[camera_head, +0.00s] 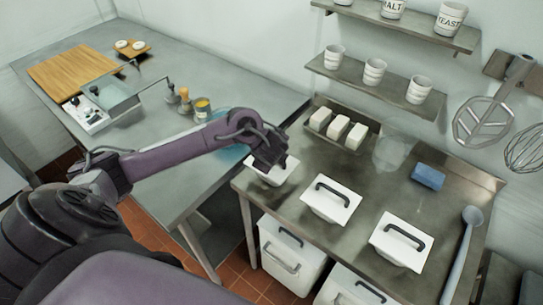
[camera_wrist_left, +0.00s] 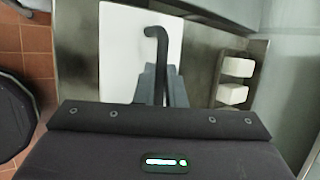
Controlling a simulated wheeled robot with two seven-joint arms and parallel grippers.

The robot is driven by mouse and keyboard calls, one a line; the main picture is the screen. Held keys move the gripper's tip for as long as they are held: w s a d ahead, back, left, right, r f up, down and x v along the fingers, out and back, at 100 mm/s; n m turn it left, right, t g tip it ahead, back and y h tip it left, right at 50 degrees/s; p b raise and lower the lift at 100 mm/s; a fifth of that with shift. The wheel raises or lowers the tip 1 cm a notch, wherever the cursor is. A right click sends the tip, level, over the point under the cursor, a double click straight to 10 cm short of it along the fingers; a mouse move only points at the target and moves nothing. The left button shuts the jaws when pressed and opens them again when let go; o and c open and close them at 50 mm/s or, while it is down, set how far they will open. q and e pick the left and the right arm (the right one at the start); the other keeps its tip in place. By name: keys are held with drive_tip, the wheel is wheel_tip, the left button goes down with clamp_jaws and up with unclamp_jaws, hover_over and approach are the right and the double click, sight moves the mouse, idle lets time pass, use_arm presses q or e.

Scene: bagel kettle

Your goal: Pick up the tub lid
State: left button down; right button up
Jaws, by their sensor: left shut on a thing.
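Three white tubs with square white lids and black handles stand in a row on the steel table. The leftmost tub lid (camera_head: 262,175) lies partly under my left gripper (camera_head: 268,160). In the left wrist view the same white lid (camera_wrist_left: 117,60) fills the middle, with its black bar handle (camera_wrist_left: 158,50) running up from between my fingers (camera_wrist_left: 160,85). My left gripper is shut on that handle. Whether the lid is lifted off its tub cannot be told. The middle lid (camera_head: 331,201) and right lid (camera_head: 400,241) are untouched. My right gripper is not in view.
A tray of white blocks (camera_head: 340,130) stands behind the lids. A clear bowl (camera_head: 391,152) and a blue block (camera_head: 428,177) are further right. A shelf with white cups (camera_head: 375,74) hangs above. Bins with handles (camera_head: 290,258) stand below the table.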

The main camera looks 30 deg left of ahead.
use_arm(q)
wheel_tip(320, 180, up, 20)
drive_tip(key=p, duration=0.8)
drive_tip(key=shift+f, duration=0.1)
